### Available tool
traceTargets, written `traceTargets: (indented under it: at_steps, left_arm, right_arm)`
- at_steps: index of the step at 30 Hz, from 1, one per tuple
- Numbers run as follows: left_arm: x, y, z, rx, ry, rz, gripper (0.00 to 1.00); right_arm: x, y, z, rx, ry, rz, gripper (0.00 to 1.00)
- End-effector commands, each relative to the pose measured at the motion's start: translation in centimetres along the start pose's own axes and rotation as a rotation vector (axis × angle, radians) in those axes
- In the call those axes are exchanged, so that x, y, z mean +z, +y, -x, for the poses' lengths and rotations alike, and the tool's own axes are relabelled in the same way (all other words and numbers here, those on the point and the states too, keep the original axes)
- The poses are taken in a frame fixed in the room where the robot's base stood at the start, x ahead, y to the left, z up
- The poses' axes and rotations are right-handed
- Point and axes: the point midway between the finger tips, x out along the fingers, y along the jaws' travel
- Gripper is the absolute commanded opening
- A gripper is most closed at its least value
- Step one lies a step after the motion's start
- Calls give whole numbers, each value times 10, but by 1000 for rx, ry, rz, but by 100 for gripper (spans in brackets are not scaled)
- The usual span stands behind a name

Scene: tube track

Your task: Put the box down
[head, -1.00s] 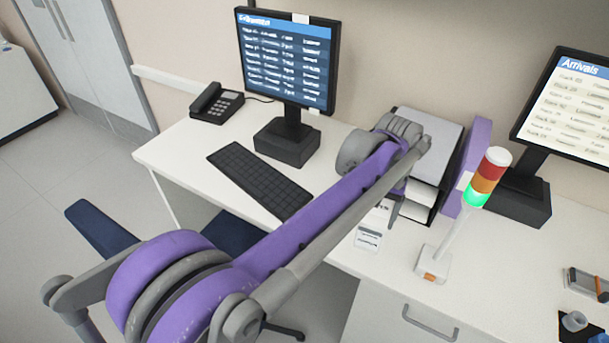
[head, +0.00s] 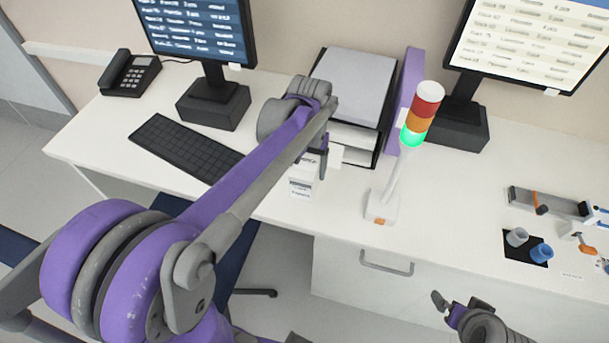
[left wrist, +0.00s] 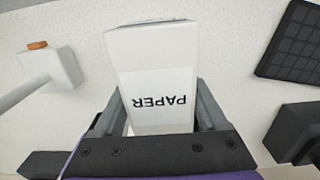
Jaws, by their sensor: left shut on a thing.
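My left gripper (head: 322,160) is over the white desk, in front of the paper tray stack. In the left wrist view its two fingers (left wrist: 160,118) are shut on a white box (left wrist: 150,48) with "PAPER" printed on its side, upside down in that view.
On the desk (head: 450,195) are a keyboard (head: 186,146), a phone (head: 130,74), a tray stack (head: 350,85), a signal light (head: 420,115) and two monitors. Cups and tools are at the right.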

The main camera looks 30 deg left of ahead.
Motion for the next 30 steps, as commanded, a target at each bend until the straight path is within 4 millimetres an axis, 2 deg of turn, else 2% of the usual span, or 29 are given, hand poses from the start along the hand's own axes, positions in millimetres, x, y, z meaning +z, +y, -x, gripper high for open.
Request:
traceTargets:
  at_steps: [10, 23, 24, 27, 30]
  left_arm:
    - [0, 0, -43, 0, 0, 0, 14]
    - [0, 0, -49, 0, -1, 0, 14]
    - [0, 0, -48, 0, 0, 0, 82]
    - [0, 0, -48, 0, 0, 0, 100]
    - [0, 0, -48, 0, 0, 0, 100]
  right_arm:
    - [3, 0, -2, 0, -3, 0, 100]
    - [7, 0, -5, 0, -7, 0, 100]
    - [6, 0, -4, 0, -6, 0, 100]
    - [6, 0, -4, 0, -5, 0, 100]
    - [5, 0, -4, 0, -5, 0, 100]
